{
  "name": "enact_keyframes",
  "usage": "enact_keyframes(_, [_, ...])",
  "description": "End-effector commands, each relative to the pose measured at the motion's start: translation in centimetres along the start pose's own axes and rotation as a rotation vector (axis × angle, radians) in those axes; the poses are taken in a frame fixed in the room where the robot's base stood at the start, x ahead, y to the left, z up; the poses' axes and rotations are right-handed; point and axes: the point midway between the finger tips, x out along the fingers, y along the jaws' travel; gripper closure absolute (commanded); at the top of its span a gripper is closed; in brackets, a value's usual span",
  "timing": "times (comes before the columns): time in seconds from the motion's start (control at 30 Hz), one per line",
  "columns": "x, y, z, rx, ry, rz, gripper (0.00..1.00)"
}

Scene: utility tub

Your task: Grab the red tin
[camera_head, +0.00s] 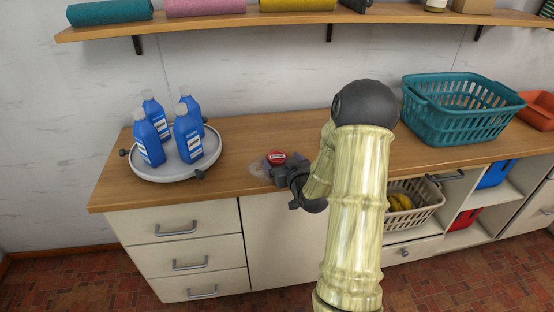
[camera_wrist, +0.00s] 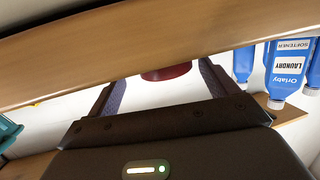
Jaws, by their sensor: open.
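The red tin (camera_head: 276,157) stands near the front edge of the wooden counter, its round lid with a pale label facing up. My gripper (camera_head: 279,168) is open at the counter's front edge, right at the tin, and hides its lower part. In the wrist view the tin (camera_wrist: 167,72) shows as a dark red piece between the two spread fingers of my gripper (camera_wrist: 156,83), partly covered by the wooden edge. I cannot tell whether a finger touches it.
Several blue softener bottles (camera_head: 187,138) stand on a round white tray (camera_head: 178,174) at the left. A teal basket (camera_head: 457,108) is at the right. A shelf (camera_head: 300,21) runs above. The counter (camera_head: 240,132) behind the tin is clear.

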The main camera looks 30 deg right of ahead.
Motion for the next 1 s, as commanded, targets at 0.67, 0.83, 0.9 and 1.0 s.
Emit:
enact_keyframes(0.67, [4.6, -0.8, 0.0, 0.0, 0.001, -0.001, 0.14])
enact_keyframes(0.83, [5.3, -0.8, 0.0, 0.0, 0.001, 0.0, 0.14])
enact_keyframes(0.9, [5.3, -0.8, 0.0, 0.0, 0.001, 0.0, 0.14])
enact_keyframes(1.0, [5.2, -0.8, 0.0, 0.0, 0.001, 0.0, 0.14])
